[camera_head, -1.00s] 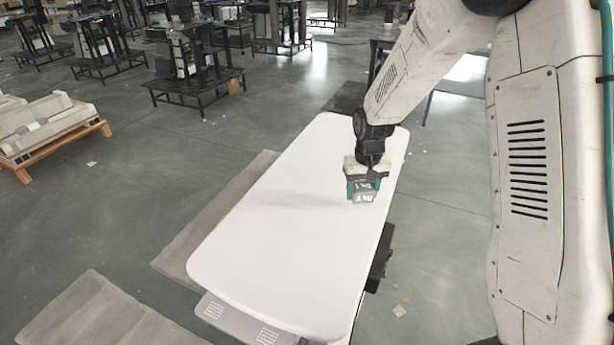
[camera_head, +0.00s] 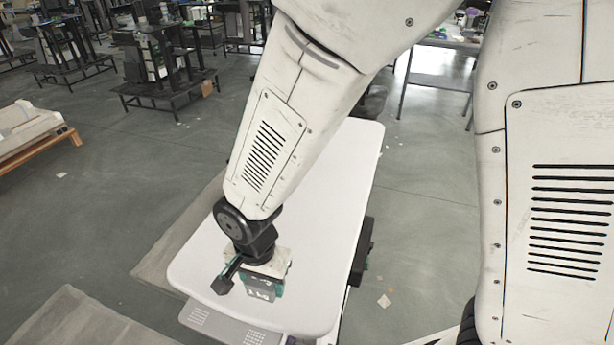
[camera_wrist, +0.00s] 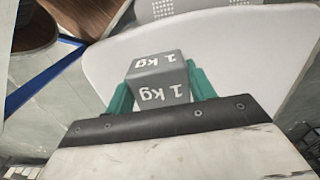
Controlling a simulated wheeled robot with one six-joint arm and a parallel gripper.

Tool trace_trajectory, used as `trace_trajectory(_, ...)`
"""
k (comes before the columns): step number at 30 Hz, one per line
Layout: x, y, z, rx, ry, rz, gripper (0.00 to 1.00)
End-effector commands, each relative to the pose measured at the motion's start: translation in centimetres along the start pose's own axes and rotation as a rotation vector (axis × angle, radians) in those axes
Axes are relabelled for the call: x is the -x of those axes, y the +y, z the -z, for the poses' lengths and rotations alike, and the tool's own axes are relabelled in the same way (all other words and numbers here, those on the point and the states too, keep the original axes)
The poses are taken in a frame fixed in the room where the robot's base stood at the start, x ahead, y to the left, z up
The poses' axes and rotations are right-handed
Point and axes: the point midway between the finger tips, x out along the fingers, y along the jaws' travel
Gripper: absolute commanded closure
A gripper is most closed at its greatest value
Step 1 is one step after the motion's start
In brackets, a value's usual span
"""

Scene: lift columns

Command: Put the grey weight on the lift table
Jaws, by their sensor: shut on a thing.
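The grey weight (camera_wrist: 160,80), a block marked "1 kg", is held between the two green fingers of my gripper (camera_wrist: 160,88) in the wrist view. In the head view the weight (camera_head: 262,290) shows just below my gripper (camera_head: 262,282), over the near part of the white lift table (camera_head: 335,215). The lift table also shows behind the weight in the wrist view (camera_wrist: 245,55). I cannot tell for sure whether the weight touches the table top or hangs just above it. My arm hides part of the table's middle.
The visible table top is otherwise bare. A grey perforated plate (camera_head: 215,325) juts out below its near edge. A pallet with pale boxes (camera_head: 30,140) stands on the floor at left. Dark workstations (camera_head: 165,70) stand at the back.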

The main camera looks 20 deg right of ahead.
Motion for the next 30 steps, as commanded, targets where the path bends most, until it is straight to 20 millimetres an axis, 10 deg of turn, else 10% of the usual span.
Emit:
trace_trajectory(7, -0.1, 0.5, -0.2, -0.037, 0.0, 0.002, 1.0)
trace_trajectory(21, -1.1, 1.8, 10.1, -0.039, 0.001, 0.002, 1.0)
trace_trajectory(30, -1.4, 2.2, 13.4, -0.033, 0.001, 0.001, 1.0)
